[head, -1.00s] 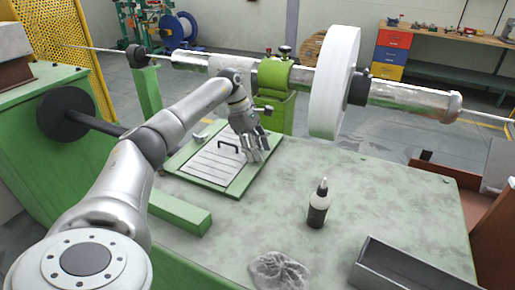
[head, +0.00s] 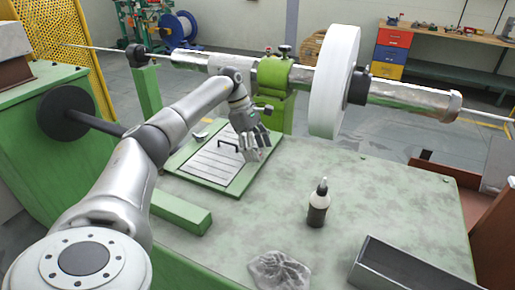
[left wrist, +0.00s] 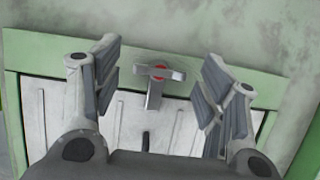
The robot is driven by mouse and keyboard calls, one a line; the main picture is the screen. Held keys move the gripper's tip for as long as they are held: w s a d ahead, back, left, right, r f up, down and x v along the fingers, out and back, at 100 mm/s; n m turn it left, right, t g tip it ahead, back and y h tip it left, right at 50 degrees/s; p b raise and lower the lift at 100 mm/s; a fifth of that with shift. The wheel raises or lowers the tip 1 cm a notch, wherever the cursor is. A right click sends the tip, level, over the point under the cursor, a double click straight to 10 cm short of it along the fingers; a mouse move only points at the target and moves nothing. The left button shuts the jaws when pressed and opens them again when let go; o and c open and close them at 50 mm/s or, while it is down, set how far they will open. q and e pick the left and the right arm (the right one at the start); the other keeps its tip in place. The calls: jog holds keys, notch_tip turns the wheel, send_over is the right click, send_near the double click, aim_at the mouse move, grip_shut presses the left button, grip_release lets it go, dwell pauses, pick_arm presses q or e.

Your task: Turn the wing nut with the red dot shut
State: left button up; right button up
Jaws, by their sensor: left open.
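The wing nut with the red dot (left wrist: 161,72) shows in the left wrist view, near the edge of a ribbed pale plate in a green frame. Its wings lie roughly crosswise, and a short metal bar extends from it over the plate. My left gripper (left wrist: 160,60) is open, with one finger on each side of the nut and clear gaps to both. In the head view my left gripper (head: 252,150) is over the right part of the plate (head: 207,169) and hides this nut. My right gripper is not in view.
A black handle (head: 228,145) stands on the plate, and another small fitting (head: 200,136) is at its far left. A dark bottle (head: 318,205), a crumpled cloth (head: 280,270) and a grey tray (head: 405,270) are on the bench. A white disc (head: 335,80) stands beyond.

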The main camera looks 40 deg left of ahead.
pick_arm(q)
jog(key=v, duration=1.2)
dwell(0.5)
